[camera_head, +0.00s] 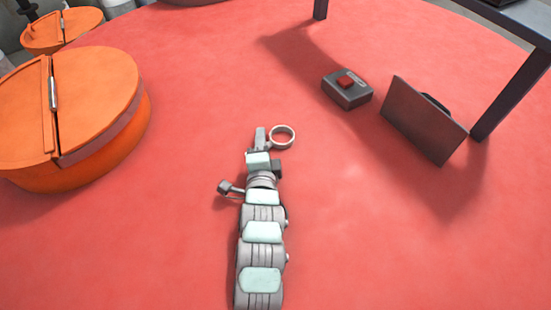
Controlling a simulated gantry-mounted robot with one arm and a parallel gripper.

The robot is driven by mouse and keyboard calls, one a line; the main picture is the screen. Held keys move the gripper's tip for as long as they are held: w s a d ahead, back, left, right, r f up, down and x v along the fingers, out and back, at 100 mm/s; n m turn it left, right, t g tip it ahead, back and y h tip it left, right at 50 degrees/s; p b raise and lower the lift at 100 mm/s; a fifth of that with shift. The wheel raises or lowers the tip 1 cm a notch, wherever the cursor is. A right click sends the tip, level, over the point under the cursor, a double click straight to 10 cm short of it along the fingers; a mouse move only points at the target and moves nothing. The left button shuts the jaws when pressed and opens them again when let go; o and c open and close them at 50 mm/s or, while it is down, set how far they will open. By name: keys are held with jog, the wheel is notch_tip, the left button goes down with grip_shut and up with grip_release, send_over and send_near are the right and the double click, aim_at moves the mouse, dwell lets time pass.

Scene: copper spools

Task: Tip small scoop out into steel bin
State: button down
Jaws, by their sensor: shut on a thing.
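My gripper (262,140) is at the end of my arm in the middle of the picture, above the red floor. It is shut on a small grey round thing, which I take to be the small scoop (272,129). From above it shows as a pale metal ring at the right of the fingertips. Its inside looks the same red as the floor, so I cannot tell what it holds. Its grip is partly hidden by my gripper. I cannot make out a steel bin in this view.
A large orange round container (125,115) with a split lid stands at left, a smaller one (50,35) behind it. A grey box with a red button (347,92) and a tilted dark panel (425,120) stand right, near a dark table (515,85). The middle floor is clear.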

jog(key=w+r+b, duration=0.3)
jog(key=w+r, duration=0.1)
jog(key=r, duration=0.5)
jog(key=shift+w+a, duration=0.3)
jog(key=shift+a, duration=0.15)
notch_tip(320, 180, down, 17)
jog(key=p, duration=0.3)
jog(key=shift+p, duration=0.3)
jog(key=shift+f, duration=1.35)
jog(key=shift+f, duration=0.1)
jog(key=shift+f, duration=0.15)
jog(key=c, duration=1.3)
grip_release()
jog(key=shift+c, duration=0.2)
